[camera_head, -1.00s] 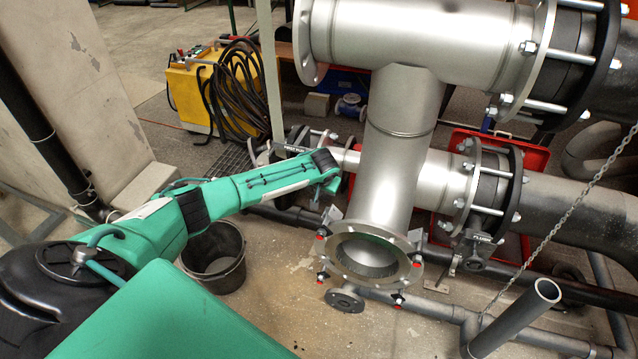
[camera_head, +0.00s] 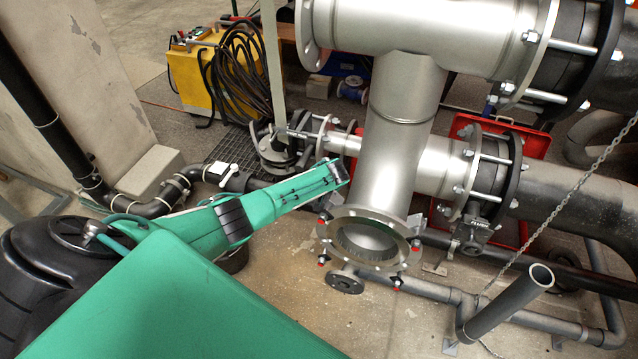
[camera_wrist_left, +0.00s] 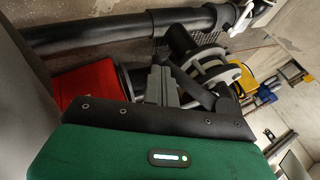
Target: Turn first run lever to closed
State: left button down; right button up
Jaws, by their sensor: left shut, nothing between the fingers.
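My left arm reaches in from the left in the head view, with its green end (camera_head: 335,175) beside the steel tee pipe; its fingers are hidden there. In the left wrist view my left gripper (camera_wrist_left: 161,84) is shut and empty. Just beyond the fingers is a flanged valve (camera_wrist_left: 205,68) with a dark bar running down beside them; I cannot tell if they touch it. That valve also shows in the head view (camera_head: 283,150), left of the tee. A white lever (camera_head: 228,171) sits on a black pipe; it also shows in the wrist view (camera_wrist_left: 240,20). Which lever is first is unclear. My right gripper is out of view.
The steel tee pipe (camera_head: 402,110) stands close right of my arm. Another dark valve (camera_head: 476,228) sits under the right flange. A chain (camera_head: 575,190) hangs at the right. A yellow cable machine (camera_head: 195,80) stands behind. A red bin (camera_wrist_left: 85,85) shows in the wrist view.

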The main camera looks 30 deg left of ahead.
pick_arm(q)
jog(key=shift+s+a+f+y, duration=0.25)
jog(key=shift+a+f+y, duration=0.35)
jog(key=shift+a+f, duration=0.4)
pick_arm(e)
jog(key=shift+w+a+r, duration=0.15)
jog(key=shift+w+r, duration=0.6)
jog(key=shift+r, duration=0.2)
pick_arm(q)
jog(key=shift+a+r, duration=0.15)
jog(key=shift+a, duration=0.05)
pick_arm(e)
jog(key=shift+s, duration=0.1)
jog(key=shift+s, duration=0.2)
